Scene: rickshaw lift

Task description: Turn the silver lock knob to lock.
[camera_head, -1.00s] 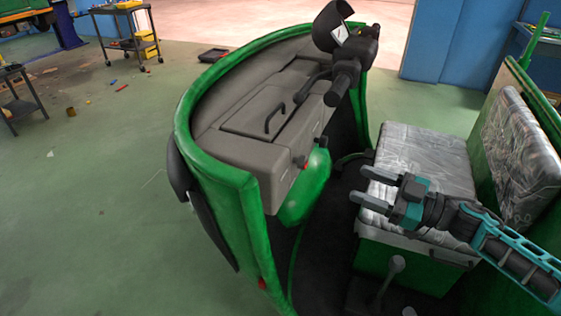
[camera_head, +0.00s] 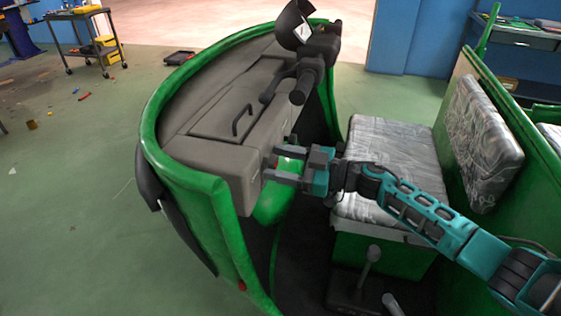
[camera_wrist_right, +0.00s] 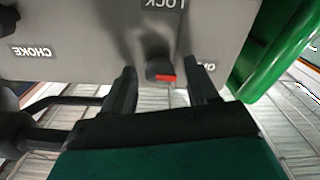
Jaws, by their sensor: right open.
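The grey dash panel (camera_head: 225,145) of the green rickshaw carries a small dark grey knob (camera_wrist_right: 157,68) with a red mark, seen in the right wrist view just below the printed word LOCK. It looks dark rather than silver there. My right gripper (camera_head: 272,165) is open at the panel's right end, and in the wrist view its fingers (camera_wrist_right: 162,75) stand on either side of the knob with gaps. In the head view the fingers largely hide the knob. My left gripper is not in view.
A CHOKE label (camera_wrist_right: 32,52) and a dark control sit at the wrist view's left. The padded seat (camera_head: 385,150) lies under my right arm. The green body rim (camera_head: 190,185) curves around the front.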

